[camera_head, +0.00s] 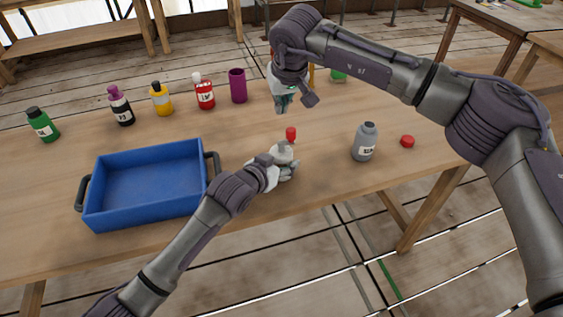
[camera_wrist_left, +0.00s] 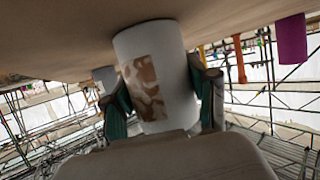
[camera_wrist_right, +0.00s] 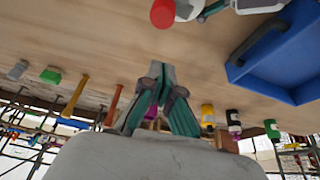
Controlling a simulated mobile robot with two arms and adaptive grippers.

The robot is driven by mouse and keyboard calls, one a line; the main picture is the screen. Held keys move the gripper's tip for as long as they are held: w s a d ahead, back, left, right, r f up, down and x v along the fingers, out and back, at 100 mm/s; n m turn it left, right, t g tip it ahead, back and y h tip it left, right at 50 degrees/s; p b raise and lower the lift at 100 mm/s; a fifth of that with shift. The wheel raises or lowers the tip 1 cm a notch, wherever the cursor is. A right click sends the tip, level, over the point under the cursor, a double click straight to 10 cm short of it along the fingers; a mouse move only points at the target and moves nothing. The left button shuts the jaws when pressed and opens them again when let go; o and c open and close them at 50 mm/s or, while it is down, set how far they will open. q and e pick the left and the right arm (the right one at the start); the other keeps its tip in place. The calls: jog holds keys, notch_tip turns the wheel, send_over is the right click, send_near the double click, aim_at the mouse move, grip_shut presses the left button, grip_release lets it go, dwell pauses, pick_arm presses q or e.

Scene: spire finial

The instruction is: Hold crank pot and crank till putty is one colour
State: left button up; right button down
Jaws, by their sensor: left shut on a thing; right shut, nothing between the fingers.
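The white crank pot (camera_head: 283,153) stands on the wooden table near the front edge. My left gripper (camera_head: 280,168) is shut around it. In the left wrist view the pot (camera_wrist_left: 180,70) sits between the fingers, and a patch on its side (camera_wrist_left: 145,88) shows mottled brown and pale putty, two colours. The red crank knob (camera_head: 291,133) rises at the pot's far side; it also shows in the right wrist view (camera_wrist_right: 162,13). My right gripper (camera_head: 286,98) is shut and empty above the table, beyond the knob and apart from it. Its fingertips (camera_wrist_right: 161,75) meet.
A blue tray (camera_head: 152,212) stands left of the pot. A grey bottle (camera_head: 364,145) and a red cap (camera_head: 407,141) are to the right. Several bottles and a purple cup (camera_head: 238,86) line the back. Orange-handled tools (camera_wrist_right: 115,102) and a green block (camera_wrist_right: 51,75) lie farther right.

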aim_at(293, 128)
jog(key=shift+f, duration=1.25)
jog(key=shift+f, duration=0.15)
dwell(0.4)
jog(key=shift+f, duration=1.4)
jog(key=shift+s+d, duration=0.45)
jog(key=shift+d, duration=0.2)
jog(key=shift+s+d, duration=0.45)
jog(key=shift+d, duration=0.2)
dwell(1.2)
jog(key=shift+d, duration=0.1)
jog(key=shift+r, duration=3.5)
